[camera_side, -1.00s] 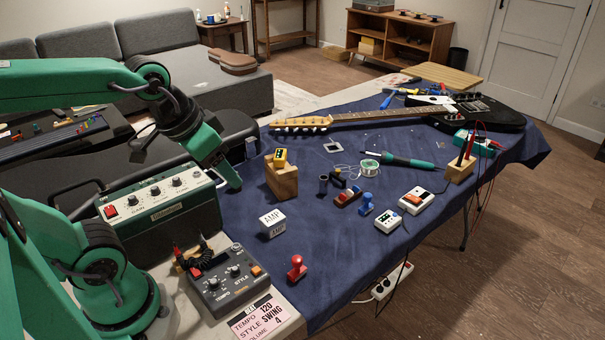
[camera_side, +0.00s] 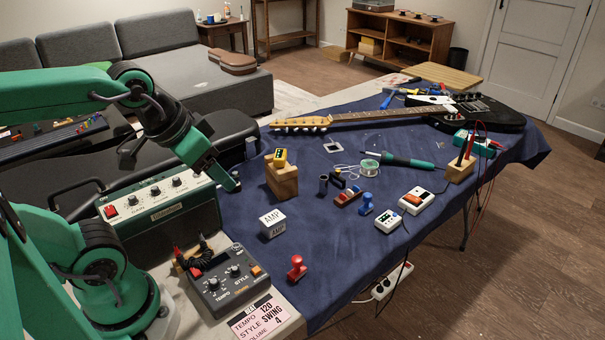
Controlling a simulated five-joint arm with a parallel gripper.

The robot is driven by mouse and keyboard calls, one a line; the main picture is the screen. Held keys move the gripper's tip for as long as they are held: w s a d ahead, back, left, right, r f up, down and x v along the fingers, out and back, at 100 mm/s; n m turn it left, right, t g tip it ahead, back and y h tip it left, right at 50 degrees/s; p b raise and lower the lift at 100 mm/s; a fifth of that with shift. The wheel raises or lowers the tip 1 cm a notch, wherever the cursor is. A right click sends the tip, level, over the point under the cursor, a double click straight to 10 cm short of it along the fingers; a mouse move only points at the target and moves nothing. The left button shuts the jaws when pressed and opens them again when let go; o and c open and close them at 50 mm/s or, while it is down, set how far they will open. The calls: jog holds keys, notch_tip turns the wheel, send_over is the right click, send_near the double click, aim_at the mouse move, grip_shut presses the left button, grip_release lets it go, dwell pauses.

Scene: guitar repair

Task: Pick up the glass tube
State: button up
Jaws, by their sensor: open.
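My gripper (camera_side: 232,183) is over the left edge of the blue cloth, between the green amplifier and the wooden block. It points down to the right, and its jaws are open, with nothing seen in them. I cannot make out a clear glass tube for certain. A small dark grey cylinder (camera_side: 323,185) stands upright on the cloth, right of the wooden block and well right of my gripper.
A wooden block (camera_side: 282,181) with a yellow device stands right of my gripper. The green amplifier (camera_side: 165,211) is at left. A white AMP box (camera_side: 272,222), red stamp (camera_side: 297,268), solder spool (camera_side: 369,168) and guitar (camera_side: 380,113) share the cloth. The front cloth is mostly clear.

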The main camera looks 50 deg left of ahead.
jog(key=shift+c, duration=0.9)
jog(key=g, duration=0.6)
send_over(236, 180)
jog(key=shift+n, duration=0.4)
jog(key=f, duration=1)
jog(key=a+f, duration=0.1)
jog(key=f, duration=0.4)
jog(key=shift+w+f, duration=0.25)
jog(key=shift+f, duration=0.1)
jog(key=shift+a+f, duration=0.1)
jog(key=shift+f, duration=4)
